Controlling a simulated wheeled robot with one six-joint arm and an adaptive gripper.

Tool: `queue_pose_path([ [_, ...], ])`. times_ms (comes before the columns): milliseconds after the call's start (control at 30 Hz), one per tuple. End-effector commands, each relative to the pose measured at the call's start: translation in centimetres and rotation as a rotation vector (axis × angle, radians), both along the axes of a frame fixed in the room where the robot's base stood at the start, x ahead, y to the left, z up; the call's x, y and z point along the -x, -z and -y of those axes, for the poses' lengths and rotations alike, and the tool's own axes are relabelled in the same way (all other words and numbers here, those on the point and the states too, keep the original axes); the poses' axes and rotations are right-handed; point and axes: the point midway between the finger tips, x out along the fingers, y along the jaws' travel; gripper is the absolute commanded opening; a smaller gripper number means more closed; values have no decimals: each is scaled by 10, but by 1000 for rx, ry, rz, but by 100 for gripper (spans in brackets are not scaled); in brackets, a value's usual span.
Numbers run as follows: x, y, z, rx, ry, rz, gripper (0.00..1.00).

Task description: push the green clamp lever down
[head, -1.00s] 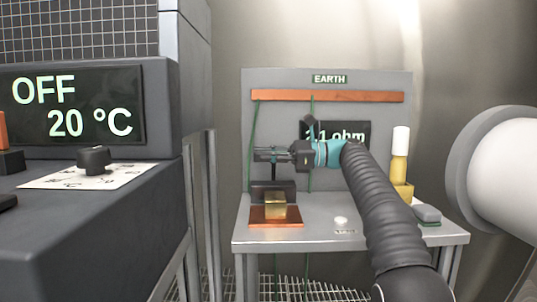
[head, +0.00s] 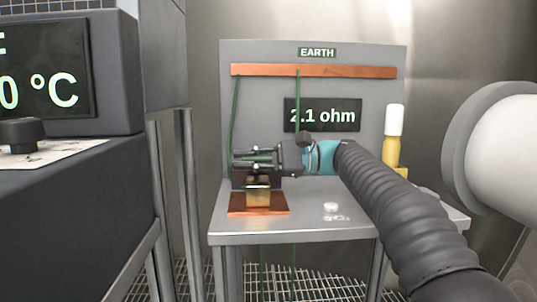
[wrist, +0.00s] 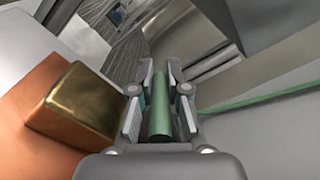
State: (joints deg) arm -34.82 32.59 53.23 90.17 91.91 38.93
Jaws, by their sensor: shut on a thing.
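My gripper (head: 240,160) is low over the bench in the head view, pointing left, just above a brass block (head: 258,196) on a copper plate (head: 238,209). In the wrist view my gripper (wrist: 160,80) has its two fingers on either side of a green bar (wrist: 160,120), which looks like the clamp lever, and is shut on it. The brass block (wrist: 78,103) and copper plate (wrist: 28,140) lie to the left there. A dark clamp body (head: 240,180) stands behind the block, partly hidden by my gripper.
A back panel has a copper bar (head: 330,71), green wires and a "2.1 ohm" display (head: 322,115). A dark cabinet (head: 60,190) stands left; a white cylinder (head: 505,150) is at right.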

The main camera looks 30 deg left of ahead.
Motion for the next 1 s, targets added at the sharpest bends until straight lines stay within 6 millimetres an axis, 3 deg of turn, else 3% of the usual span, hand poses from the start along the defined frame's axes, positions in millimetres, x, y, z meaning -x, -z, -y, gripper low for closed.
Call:
queue_pose_path([
  [667,8,7,-5,6,-13,-5,0],
  [700,8,7,-5,6,-13,-5,20],
  [800,7,7,-5,5,-12,-4,41],
  [1000,8,7,-5,5,-13,-4,41],
])
